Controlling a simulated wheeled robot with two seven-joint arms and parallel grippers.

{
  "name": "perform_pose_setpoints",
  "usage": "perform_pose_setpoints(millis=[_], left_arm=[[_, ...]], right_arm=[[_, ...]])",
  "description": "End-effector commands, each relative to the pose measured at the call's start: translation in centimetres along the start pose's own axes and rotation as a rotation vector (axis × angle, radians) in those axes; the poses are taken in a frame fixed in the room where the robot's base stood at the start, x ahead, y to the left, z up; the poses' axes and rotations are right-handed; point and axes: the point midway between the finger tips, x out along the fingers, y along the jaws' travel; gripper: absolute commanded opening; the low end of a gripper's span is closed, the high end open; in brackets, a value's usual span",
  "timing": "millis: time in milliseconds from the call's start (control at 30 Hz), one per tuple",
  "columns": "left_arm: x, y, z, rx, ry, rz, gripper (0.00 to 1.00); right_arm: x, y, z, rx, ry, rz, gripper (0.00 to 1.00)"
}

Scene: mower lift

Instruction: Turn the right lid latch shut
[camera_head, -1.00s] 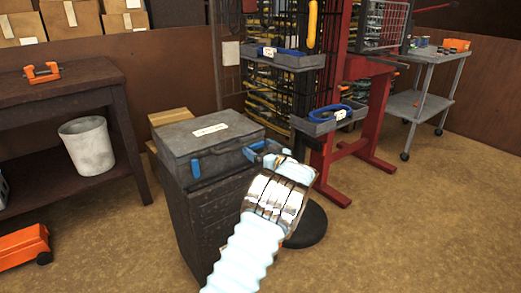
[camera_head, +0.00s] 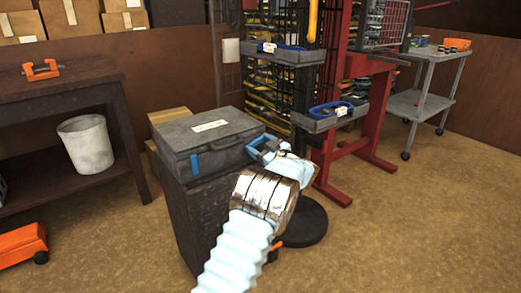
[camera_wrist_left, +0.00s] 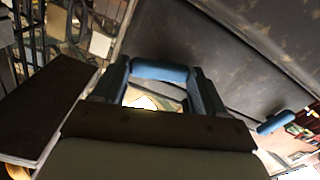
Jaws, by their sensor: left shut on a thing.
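A grey case (camera_head: 208,140) with a white label on its lid lies on a dark cabinet (camera_head: 205,215). The left lid latch (camera_head: 195,163) is a small blue piece on the front of the case; it also shows in the left wrist view (camera_wrist_left: 272,123). My left gripper (camera_head: 270,152) is at the right front corner of the case. It is shut on the right lid latch (camera_wrist_left: 160,71), a blue bar between its two fingers in the left wrist view. The gripper partly hides this latch in the head view. My right gripper is not in view.
A dark workbench (camera_head: 70,90) with an orange tool stands at left, a white bucket (camera_head: 86,143) under it. A red rack (camera_head: 375,120) with grey trays (camera_head: 330,117) stands behind my gripper. A grey cart (camera_head: 418,104) is at far right. Front right floor is clear.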

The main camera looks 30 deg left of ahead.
Motion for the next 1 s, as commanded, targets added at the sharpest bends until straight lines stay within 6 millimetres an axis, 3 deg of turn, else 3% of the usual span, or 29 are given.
perform_pose_setpoints(millis=[500, 1000], left_arm=[[0.0, -0.2, 0.6, -0.491, -0.002, -0.001, 0.42], [-0.1, -0.1, 0.7, -0.956, -0.003, -0.002, 0.42]], right_arm=[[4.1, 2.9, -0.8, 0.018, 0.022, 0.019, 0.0], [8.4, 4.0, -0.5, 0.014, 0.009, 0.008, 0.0]])
